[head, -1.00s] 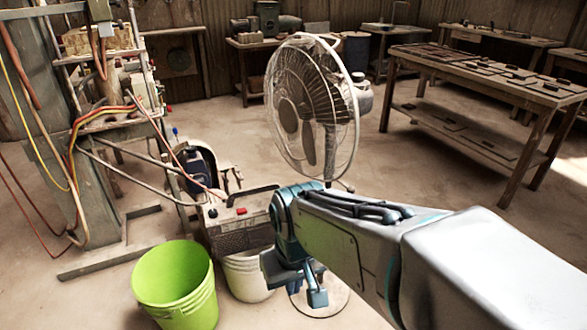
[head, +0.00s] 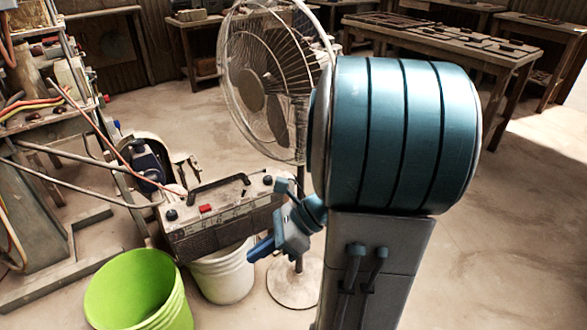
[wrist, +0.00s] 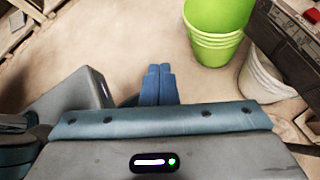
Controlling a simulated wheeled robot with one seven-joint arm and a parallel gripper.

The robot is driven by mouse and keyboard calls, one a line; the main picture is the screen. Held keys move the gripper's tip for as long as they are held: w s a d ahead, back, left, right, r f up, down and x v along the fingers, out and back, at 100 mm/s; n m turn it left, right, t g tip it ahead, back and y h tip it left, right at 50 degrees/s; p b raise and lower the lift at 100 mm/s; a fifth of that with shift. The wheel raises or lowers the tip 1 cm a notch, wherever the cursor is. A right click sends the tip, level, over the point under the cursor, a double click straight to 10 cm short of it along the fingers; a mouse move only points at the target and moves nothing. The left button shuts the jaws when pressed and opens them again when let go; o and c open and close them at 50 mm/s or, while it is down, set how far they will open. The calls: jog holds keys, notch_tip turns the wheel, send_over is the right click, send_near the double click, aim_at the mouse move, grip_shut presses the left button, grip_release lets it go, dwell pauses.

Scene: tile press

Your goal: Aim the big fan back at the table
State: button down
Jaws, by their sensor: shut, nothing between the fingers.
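The big fan (head: 250,60) stands upright on a pole, its wire-caged head facing left and toward me, with the motor behind the cage on the right. Its round base (head: 294,287) rests on the floor. My arm hides part of the cage's right side and the motor. The wooden table (head: 450,38) with flat dark pieces on it is behind the fan to the right, on the fan's back side. My gripper (head: 258,249) is low in front of the fan's pole, beside the battery-like box. In the wrist view its blue fingers (wrist: 158,72) are together and empty above bare floor.
A green bucket (head: 140,290) and a white bucket (head: 222,275) stand on the floor at lower left. The dark box (head: 225,212) with a handle is just above the white bucket. A rack with hoses (head: 40,90) is at far left. Open floor lies to the right.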

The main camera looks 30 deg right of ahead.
jog(key=w+d+f+m+t+h+b, duration=0.15)
jog(key=d+m+t+h, duration=0.25)
jog(key=d+m+t, duration=0.65)
jog(key=d+f+m+t+h+b, duration=0.3)
jog(key=d+m+t+h, duration=0.15)
jog(key=d+m, duration=1.1)
jog(key=w+d+b, duration=0.2)
jog(key=w+b, duration=0.2)
jog(key=w, duration=0.7)
jog(key=shift+w+r+y+b, duration=0.25)
jog(key=shift+r+y+b, duration=0.1)
jog(key=shift+r+b, duration=0.1)
jog(key=shift+p, duration=0.35)
